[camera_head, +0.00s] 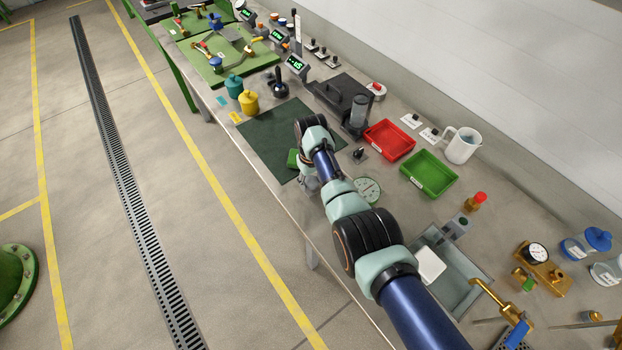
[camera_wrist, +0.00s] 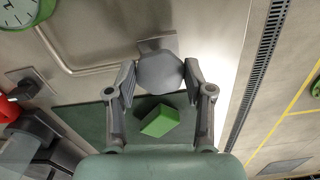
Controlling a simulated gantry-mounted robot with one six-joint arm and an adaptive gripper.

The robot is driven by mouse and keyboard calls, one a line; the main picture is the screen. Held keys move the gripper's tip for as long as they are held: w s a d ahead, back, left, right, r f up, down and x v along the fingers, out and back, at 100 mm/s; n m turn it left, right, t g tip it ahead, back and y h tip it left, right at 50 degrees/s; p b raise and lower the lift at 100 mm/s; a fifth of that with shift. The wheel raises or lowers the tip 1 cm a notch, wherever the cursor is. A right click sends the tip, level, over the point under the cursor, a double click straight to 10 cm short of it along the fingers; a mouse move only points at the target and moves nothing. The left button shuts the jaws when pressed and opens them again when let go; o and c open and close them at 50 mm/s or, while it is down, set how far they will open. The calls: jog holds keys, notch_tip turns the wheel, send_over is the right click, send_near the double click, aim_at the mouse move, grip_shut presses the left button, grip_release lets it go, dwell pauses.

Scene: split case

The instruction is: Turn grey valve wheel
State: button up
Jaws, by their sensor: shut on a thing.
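The grey valve wheel (camera_wrist: 160,66) is a plain, rounded disc in the upper middle of the wrist view, in front of a small grey plate. My gripper (camera_wrist: 159,80) has one finger against each side of the wheel and is shut on it. In the head view my arm reaches along the bench, and its wrist covers most of the wheel and the gripper. I cannot tell how far the wheel is turned.
A green block (camera_wrist: 160,121) lies on the dark green mat (camera_wrist: 84,119) close to my fingers. A round dial (camera_head: 367,190) is beside my arm. A red tray (camera_head: 389,141) and a green tray (camera_head: 429,173) stand to the right. The bench's front edge is close on the left.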

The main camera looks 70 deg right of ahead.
aim_at(312, 182)
jog(key=shift+n, duration=0.6)
jog(key=o, duration=1.2)
jog(key=shift+c, duration=0.2)
notch_tip(312, 182, up, 12)
